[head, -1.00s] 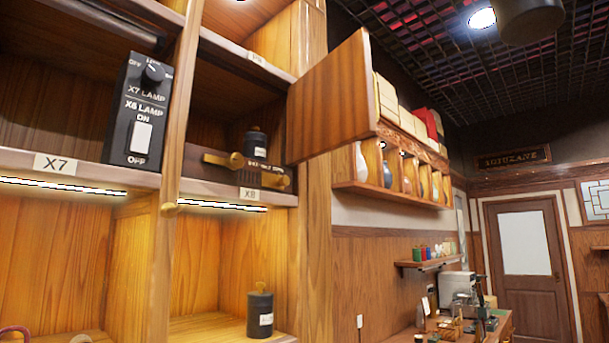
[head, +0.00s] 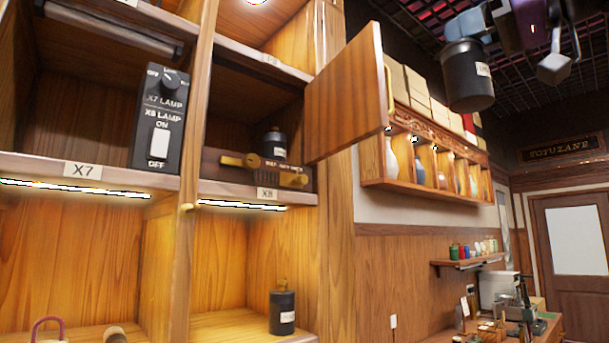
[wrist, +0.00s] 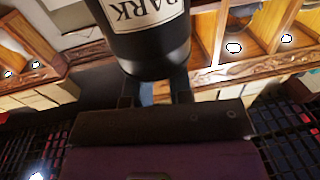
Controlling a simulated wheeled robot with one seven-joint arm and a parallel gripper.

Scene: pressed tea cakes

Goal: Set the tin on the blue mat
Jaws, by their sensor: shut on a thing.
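A dark cylindrical tin (head: 468,85) with a pale label hangs high at the upper right of the head view. In the wrist view the tin (wrist: 150,45) is close up, its label reading "ARK" upside down. My gripper (head: 468,28) is shut on the tin at its upper end; in the wrist view the fingers (wrist: 155,92) meet the tin's end. The tin is in the air, apart from the cabinet. I see no blue mat in either view.
A wooden cabinet fills the left, with an open door panel (head: 345,95) jutting out. A dark tin (head: 275,147) stands behind a brass-fitted bar (head: 262,168); another (head: 282,312) stands in the lit bay below. A lamp switch box (head: 160,115) stands on the X7 side. Vases fill a wall shelf (head: 420,195).

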